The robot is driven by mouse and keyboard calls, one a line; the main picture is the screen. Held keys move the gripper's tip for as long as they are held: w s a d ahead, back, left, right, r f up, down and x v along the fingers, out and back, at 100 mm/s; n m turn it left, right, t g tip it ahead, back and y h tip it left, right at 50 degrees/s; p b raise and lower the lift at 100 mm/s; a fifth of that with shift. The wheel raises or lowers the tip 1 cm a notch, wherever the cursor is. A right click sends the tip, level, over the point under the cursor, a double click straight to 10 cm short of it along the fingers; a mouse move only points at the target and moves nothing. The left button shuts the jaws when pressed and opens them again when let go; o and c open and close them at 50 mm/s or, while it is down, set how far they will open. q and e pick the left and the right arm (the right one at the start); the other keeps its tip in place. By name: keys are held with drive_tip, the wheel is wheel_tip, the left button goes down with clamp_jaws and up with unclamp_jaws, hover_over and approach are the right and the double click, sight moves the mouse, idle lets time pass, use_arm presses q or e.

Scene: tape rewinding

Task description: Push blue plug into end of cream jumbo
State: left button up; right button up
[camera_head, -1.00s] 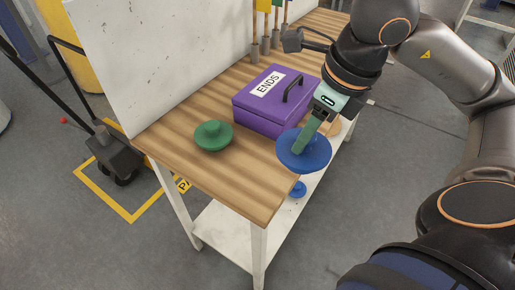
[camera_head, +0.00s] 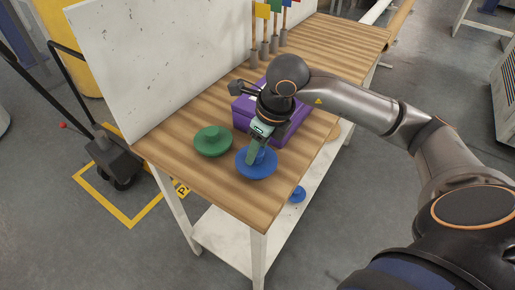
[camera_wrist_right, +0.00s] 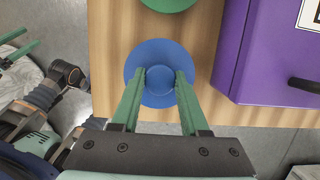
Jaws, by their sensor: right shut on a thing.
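The blue plug (camera_head: 262,172) is a round disc with a central knob. My right gripper (camera_head: 257,155) is shut on the knob from above. In the right wrist view the blue plug (camera_wrist_right: 160,48) shows its knob between the green fingers (camera_wrist_right: 160,80). The disc is at the table's front part, on the wood or just above it; I cannot tell which. My left gripper (camera_wrist_right: 18,48) shows at the left edge of the right wrist view, its green fingers apart and empty. It is not in the head view. I see no cream jumbo.
A green plug (camera_head: 212,141) lies on the wooden table (camera_head: 185,185), close left of the blue one. A purple box (camera_head: 242,111) stands behind, partly hidden by my arm. A smaller blue piece (camera_head: 298,194) is on the lower shelf. A white panel (camera_head: 150,60) borders the table's left side.

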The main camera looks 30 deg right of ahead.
sight(268, 166)
drive_tip(key=shift+f, duration=0.1)
drive_tip(key=shift+f+b, duration=0.25)
drive_tip(key=shift+b, duration=0.1)
drive_tip(key=o, duration=1)
drive_tip(key=shift+r, duration=0.1)
drive_tip(key=shift+r+p, duration=0.25)
drive_tip(key=shift+p, duration=0.25)
drive_tip(key=v, duration=1.2)
drive_tip(key=shift+w+a+r+p, duration=0.1)
drive_tip(key=shift+p, duration=0.25)
